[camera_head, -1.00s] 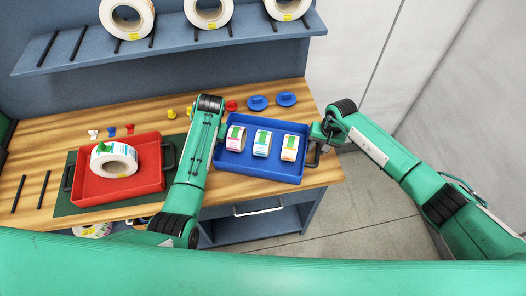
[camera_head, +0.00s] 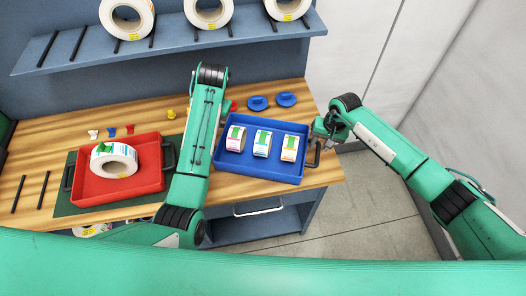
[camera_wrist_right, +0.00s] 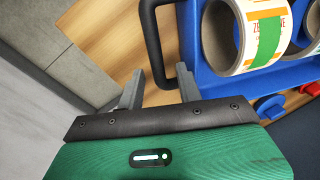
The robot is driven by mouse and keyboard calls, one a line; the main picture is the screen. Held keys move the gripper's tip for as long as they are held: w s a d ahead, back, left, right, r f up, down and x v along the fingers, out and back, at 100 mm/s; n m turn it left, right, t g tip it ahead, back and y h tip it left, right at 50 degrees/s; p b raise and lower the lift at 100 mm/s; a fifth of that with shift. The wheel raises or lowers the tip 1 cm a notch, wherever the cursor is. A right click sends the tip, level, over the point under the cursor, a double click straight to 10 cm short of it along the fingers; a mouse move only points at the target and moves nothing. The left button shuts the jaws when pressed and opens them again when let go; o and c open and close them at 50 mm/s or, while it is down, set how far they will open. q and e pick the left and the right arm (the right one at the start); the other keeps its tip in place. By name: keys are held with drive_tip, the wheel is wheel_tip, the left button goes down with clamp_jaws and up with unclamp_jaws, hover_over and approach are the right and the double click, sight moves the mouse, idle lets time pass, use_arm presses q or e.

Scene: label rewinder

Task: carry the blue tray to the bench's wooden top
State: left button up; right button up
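The blue tray (camera_head: 262,174) sits on the bench's wooden top (camera_head: 326,176), at its right end near the front edge. Three label rolls (camera_head: 262,143) stand in it. Its black right handle (camera_head: 313,157) also shows in the right wrist view (camera_wrist_right: 151,38). My right gripper (camera_head: 322,131) is at that handle; in the wrist view its two fingers (camera_wrist_right: 158,88) are spread apart, with the handle's near end at the fingertips and nothing clamped. My left forearm crosses just left of the tray and hides its left handle; my left gripper does not show.
A red tray (camera_head: 90,192) with a large roll (camera_head: 114,160) sits on a green mat (camera_head: 62,206) at left. Blue knobs (camera_head: 286,99) lie behind the blue tray. A shelf (camera_head: 170,42) with rolls is above. Open floor (camera_head: 375,195) lies right of the bench.

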wheel_tip(320, 180, up, 9)
drive_tip(key=d, duration=0.1)
drive_tip(key=shift+d+r, duration=0.15)
drive_tip(key=shift+d, duration=0.2)
drive_tip(key=shift+s, duration=0.1)
